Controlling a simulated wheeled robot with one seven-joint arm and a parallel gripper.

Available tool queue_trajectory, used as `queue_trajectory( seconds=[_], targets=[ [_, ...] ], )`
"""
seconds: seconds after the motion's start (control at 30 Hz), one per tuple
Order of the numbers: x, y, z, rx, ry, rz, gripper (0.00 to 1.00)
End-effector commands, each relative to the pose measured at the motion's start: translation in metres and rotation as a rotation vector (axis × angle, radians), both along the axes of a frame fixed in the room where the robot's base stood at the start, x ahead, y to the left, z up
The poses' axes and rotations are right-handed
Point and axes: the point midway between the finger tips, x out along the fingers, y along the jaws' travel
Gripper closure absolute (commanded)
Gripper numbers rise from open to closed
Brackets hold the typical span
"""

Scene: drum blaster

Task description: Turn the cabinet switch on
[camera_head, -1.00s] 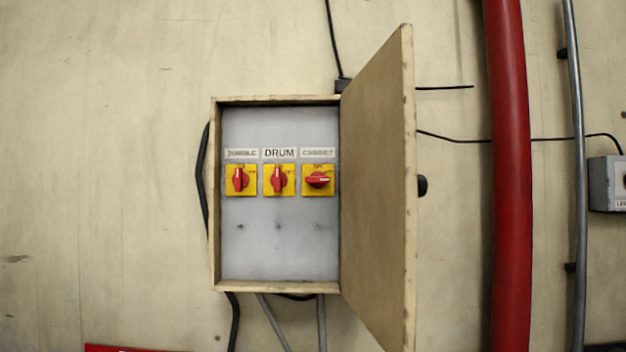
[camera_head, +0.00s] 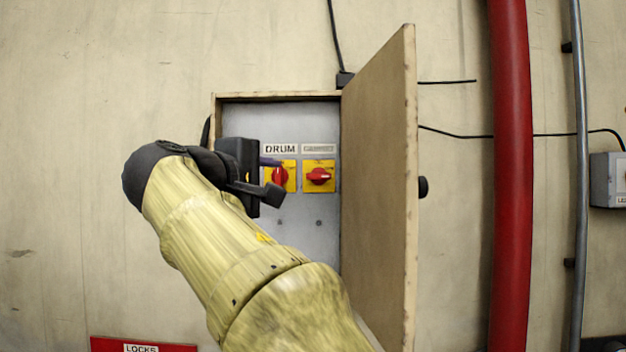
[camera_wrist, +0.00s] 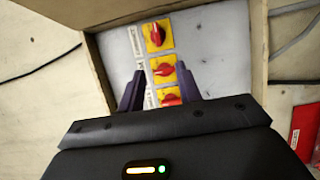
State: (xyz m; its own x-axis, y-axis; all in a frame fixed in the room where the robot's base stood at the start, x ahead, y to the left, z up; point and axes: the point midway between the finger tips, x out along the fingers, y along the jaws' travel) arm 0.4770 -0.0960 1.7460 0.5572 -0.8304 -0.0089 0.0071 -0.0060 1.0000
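The cabinet switch (camera_head: 319,177) is a red knob on a yellow plate, the rightmost in the box, with its handle lying sideways. In the wrist view, which is turned, it is the top switch (camera_wrist: 156,36). The drum switch (camera_head: 281,177), to its left, is partly covered by my gripper; it is the middle one in the wrist view (camera_wrist: 163,70). My gripper (camera_wrist: 160,69) is open, its purple fingers apart and empty, pointing at the panel near the drum switch. In the head view my gripper (camera_head: 267,178) is left of the cabinet switch. Contact cannot be told.
The wooden box (camera_head: 277,96) is open, its door (camera_head: 380,170) standing out just right of the cabinet switch. My arm hides the third, leftmost switch in the head view; it shows low in the wrist view (camera_wrist: 170,96). A red pipe (camera_head: 510,170) runs farther right.

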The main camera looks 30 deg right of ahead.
Motion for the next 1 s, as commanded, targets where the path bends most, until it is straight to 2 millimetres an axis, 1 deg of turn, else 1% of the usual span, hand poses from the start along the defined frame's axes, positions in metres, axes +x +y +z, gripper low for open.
queue_trajectory(
  seconds=[0.07,0.33,0.47,0.63,1.0],
  targets=[
    [-0.003,0.000,0.006,-0.008,-0.010,-0.009,0.65],
    [-0.003,-0.001,0.005,-0.007,-0.008,-0.008,0.65],
    [0.000,-0.005,0.006,-0.007,-0.007,-0.009,0.65],
    [0.011,-0.022,0.008,-0.008,-0.006,-0.011,0.65],
    [0.047,-0.077,0.008,-0.007,-0.004,-0.012,0.65]
  ],
)
